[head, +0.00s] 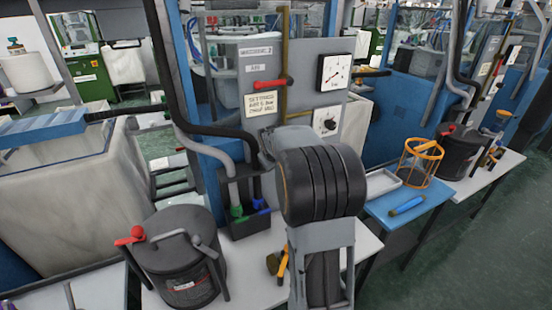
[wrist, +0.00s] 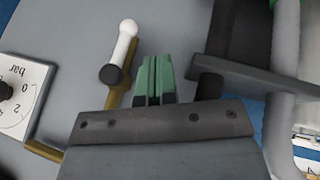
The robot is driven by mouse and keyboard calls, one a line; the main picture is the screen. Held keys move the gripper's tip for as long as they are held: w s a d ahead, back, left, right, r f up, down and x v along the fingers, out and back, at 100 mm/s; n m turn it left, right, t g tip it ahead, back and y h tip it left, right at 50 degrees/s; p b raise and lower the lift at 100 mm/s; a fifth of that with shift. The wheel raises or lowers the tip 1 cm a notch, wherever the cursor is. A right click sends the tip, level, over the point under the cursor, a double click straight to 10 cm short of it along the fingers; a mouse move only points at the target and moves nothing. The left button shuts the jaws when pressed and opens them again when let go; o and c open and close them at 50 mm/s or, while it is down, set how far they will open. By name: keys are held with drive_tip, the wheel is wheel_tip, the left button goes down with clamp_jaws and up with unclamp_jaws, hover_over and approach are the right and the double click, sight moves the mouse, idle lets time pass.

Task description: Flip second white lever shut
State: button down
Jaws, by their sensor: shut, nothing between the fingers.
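In the wrist view a white lever (wrist: 127,40) with a dark round hub (wrist: 110,74) sits on a brass pipe (wrist: 117,95) against the grey panel. It slants nearly along the pipe's line. My gripper (wrist: 155,62) is shut, its green fingertips together and empty. The fingertips are just right of the lever in the picture; I cannot tell whether they touch the panel. In the head view my arm covers the gripper, and I cannot make out the white lever there.
A red lever (head: 270,84) sits on the upper pipe of the panel. A pressure gauge (head: 335,72) and a lower dial (head: 326,122) are beside it. A black bin (head: 240,222) and a dark lidded pot (head: 180,258) stand near my arm. Dark and grey hoses run close by.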

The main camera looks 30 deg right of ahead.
drive_tip(key=w+d+f, duration=0.2)
drive_tip(key=d+f, duration=0.2)
drive_tip(key=shift+d+f+p, duration=0.15)
drive_tip(key=shift+p, duration=0.3)
drive_tip(key=shift+d+f, duration=0.1)
drive_tip(key=shift+d, duration=0.05)
